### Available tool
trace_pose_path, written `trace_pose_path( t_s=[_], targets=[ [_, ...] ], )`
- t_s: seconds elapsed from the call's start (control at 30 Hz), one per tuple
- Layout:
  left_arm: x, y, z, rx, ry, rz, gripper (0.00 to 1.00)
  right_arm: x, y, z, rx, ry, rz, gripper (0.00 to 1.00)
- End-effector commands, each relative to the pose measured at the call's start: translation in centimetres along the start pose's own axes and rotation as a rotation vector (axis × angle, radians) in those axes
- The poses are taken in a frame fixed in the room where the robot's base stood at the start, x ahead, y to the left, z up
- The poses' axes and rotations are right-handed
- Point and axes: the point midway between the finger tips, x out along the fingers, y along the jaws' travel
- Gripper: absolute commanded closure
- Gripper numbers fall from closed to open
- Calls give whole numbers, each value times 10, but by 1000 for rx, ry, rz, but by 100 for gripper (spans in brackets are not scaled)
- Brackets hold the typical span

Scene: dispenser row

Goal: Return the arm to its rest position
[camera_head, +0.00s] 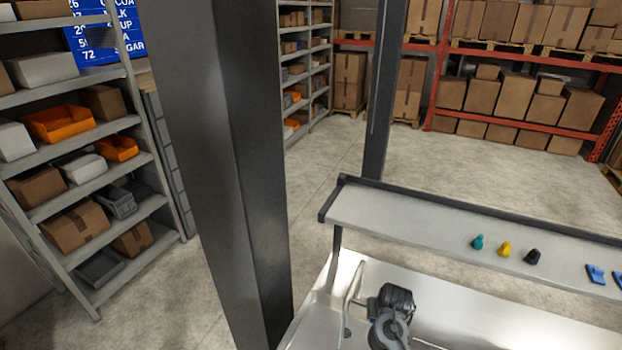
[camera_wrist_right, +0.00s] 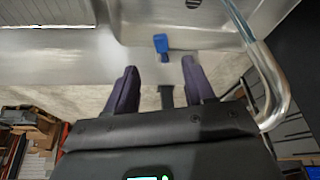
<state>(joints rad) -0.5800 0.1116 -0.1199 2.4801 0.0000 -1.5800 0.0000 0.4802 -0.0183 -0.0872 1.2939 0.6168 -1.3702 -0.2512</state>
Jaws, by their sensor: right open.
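My right gripper (camera_wrist_right: 159,65) shows in the right wrist view with its two dark fingers spread apart and nothing clasped between them. A small blue object (camera_wrist_right: 161,44) lies just beyond the fingertips, in front of a steel surface. A small dark piece (camera_wrist_right: 165,97) shows between the fingers; I cannot tell what it is. In the head view a dark jointed mechanism (camera_head: 391,312) is above the steel basin; I cannot tell whether it is part of my arm. My left gripper is not in view.
A curved metal pipe (camera_wrist_right: 262,60) stands close right of the right gripper, by the steel basin (camera_head: 440,312). A grey ledge (camera_head: 400,218) behind it holds teal (camera_head: 478,242), yellow (camera_head: 504,249), black (camera_head: 532,257) and blue (camera_head: 595,274) items. Stocked shelves stand left and behind.

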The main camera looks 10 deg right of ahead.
Motion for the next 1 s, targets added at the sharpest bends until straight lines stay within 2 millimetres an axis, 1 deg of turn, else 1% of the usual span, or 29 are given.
trace_pose_path(
  t_s=[0.17,0.27,0.3,0.37,0.4,0.47,0.5,0.57,0.6,0.7,0.8,0.9,1.0],
  targets=[
    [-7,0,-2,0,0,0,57,-4,11,52,-56,-13,-21,47],
    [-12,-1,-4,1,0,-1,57,-16,18,95,-108,-22,-39,47],
    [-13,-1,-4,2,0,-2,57,-23,21,114,-132,-25,-46,47],
    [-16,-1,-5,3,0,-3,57,-37,26,142,-170,-33,-57,47],
    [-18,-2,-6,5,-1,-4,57,-48,28,161,-197,-36,-64,47],
    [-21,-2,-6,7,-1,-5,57,-66,32,187,-236,-43,-74,47],
    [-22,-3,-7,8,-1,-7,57,-78,34,204,-261,-46,-80,47],
    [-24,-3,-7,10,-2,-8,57,-98,38,227,-296,-54,-89,47],
    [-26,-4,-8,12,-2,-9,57,-110,40,241,-318,-57,-94,47],
    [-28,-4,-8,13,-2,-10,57,-140,44,269,-367,-65,-105,47],
    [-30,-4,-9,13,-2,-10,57,-164,46,288,-401,-70,-114,47],
    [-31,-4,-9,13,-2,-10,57,-180,48,300,-424,-73,-119,47],
    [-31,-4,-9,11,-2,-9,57,-188,49,306,-436,-74,-122,47]
  ],
)
